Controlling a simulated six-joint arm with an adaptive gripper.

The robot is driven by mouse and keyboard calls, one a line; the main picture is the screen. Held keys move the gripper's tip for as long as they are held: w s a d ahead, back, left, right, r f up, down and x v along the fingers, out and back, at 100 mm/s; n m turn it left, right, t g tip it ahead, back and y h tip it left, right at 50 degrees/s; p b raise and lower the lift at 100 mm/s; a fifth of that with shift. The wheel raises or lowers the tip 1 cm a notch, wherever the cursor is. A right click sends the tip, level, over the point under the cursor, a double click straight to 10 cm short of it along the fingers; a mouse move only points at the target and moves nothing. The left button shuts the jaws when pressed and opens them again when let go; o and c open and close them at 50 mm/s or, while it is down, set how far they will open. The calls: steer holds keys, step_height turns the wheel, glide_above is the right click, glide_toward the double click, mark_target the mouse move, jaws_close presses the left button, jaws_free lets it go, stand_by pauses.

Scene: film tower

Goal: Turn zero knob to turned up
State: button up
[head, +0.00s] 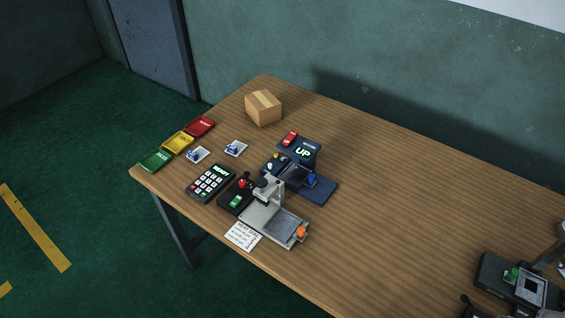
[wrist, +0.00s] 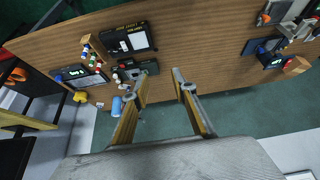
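My gripper (wrist: 161,80) shows in the wrist view with its two fingers spread apart and nothing between them. It is not in the head view. In the wrist view the display (wrist: 271,59) is far to the upper right, well away from my gripper.
A grey press (head: 270,218) with an orange knob (head: 302,232) stands just in front of the instrument. A keypad (head: 210,182), coloured trays (head: 178,142) and a cardboard box (head: 263,107) surround it. Another device (head: 520,285) is at lower right. The table's middle right is clear.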

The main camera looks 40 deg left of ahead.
steer(key=w+a+r+n+y, duration=0.1)
steer(key=w+a+r+n, duration=0.1)
steer(key=w+a, duration=0.75)
steer(key=w+a+r+n+y, duration=0.1)
steer(key=w+a+r+n, duration=0.1)
steer(key=w+a, duration=0.75)
steer(key=n+g+y, duration=0.2)
steer(key=n+g, duration=0.1)
steer(key=n, duration=0.3)
glide_above(270, 165)
steer(key=s+d, duration=0.2)
steer(key=d, duration=0.1)
step_height(270, 165, down, 26)
steer(key=shift+f, duration=0.15)
steer(key=shift+f, duration=0.15)
steer(key=shift+x, duration=3.75)
